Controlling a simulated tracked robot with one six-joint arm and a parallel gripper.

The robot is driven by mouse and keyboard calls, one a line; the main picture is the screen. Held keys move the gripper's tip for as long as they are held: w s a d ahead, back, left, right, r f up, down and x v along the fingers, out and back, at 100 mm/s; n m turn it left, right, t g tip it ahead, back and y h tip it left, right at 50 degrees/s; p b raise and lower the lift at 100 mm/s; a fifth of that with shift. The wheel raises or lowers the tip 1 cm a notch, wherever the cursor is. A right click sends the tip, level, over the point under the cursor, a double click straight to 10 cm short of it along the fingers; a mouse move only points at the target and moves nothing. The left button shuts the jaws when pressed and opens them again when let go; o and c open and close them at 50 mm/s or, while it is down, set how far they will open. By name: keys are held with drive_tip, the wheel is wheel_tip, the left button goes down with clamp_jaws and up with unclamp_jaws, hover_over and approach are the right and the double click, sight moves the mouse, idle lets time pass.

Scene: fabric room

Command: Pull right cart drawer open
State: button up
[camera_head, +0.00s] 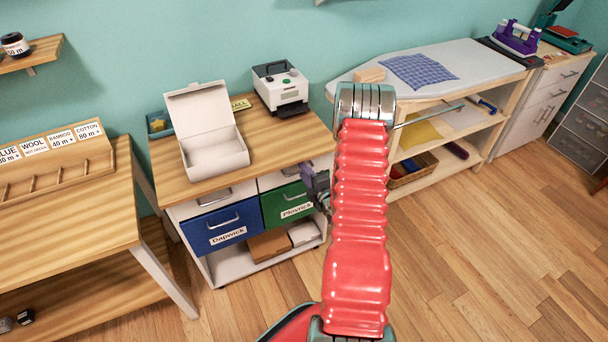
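The wooden-topped cart (225,167) stands left of centre with drawers side by side. Its right drawer has a green front (286,204), a pale handle and a label reading "Playrica". It looks shut, and its right end is partly covered by my gripper and arm. The left drawer has a blue front (222,230) with a handle and a label reading "Dapwick". My gripper (318,187) is a small dark shape at the right end of the green front, left of my red arm. Its fingers are too small and covered to read, and I cannot tell whether it touches the drawer.
An open white box (207,157) and a white-and-dark device (280,90) stand on the cart. A wooden table (70,225) is at left. An ironing-board shelf unit (450,75) stands at right. The wooden floor (480,250) at front right is clear.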

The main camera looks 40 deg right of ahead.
drive_tip(key=shift+c, duration=0.2)
clamp_jaws()
drive_tip(key=shift+f, duration=0.1)
idle(1.0)
